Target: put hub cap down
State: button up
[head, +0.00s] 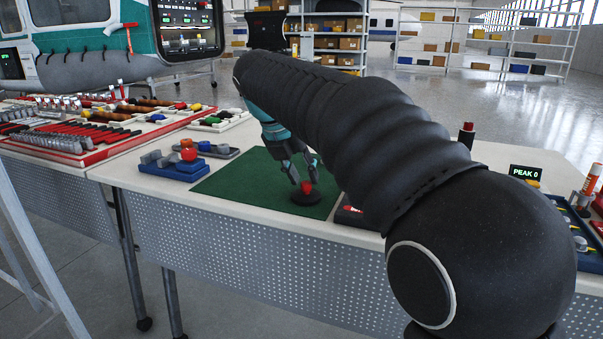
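The hub cap (306,198) looks like a dark round disc with a red knob (306,187) on top. It is low over or on the green mat (240,181), near the mat's front right part; I cannot tell if its underside touches. My gripper (304,179) points down just above the disc, with its fingertips at the red knob. The fingers stand somewhat apart, and I cannot tell whether they grip the knob. My dark arm hides the mat's right side and part of the bench behind it.
A blue block holder (172,171) with grey parts and a red-orange knob stands left of the mat. A red tool tray (60,140) lies farther left. At right are a "PEAK 0" display (525,172), an orange-white tube (590,178) and a blue tray (583,240).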

jog(key=shift+o, duration=0.4)
jog(key=p+v, duration=0.3)
jog(key=v, duration=0.9)
jog(key=s+d+f+m+y, duration=0.1)
jog(key=s+d+f+m, duration=0.3)
jog(key=s+d+m, duration=0.3)
jog(key=s+d+f+m+y, duration=0.1)
jog(key=s+d+f+m, duration=0.3)
jog(key=d+m, duration=0.5)
jog(key=s+d+f+m+t, duration=0.1)
jog(key=s+d+f+m, duration=0.1)
jog(key=s+f+m, duration=0.4)
jog(key=s+d+f+m+y, duration=0.1)
jog(key=s+d+f+m, duration=0.1)
jog(key=s+f+m, duration=0.5)
notch_tip(320, 180, down, 2)
jog(key=m, duration=0.4)
jog(key=shift+d+t+y, duration=0.3)
jog(key=shift+t, duration=0.1)
jog(key=shift+s, duration=0.1)
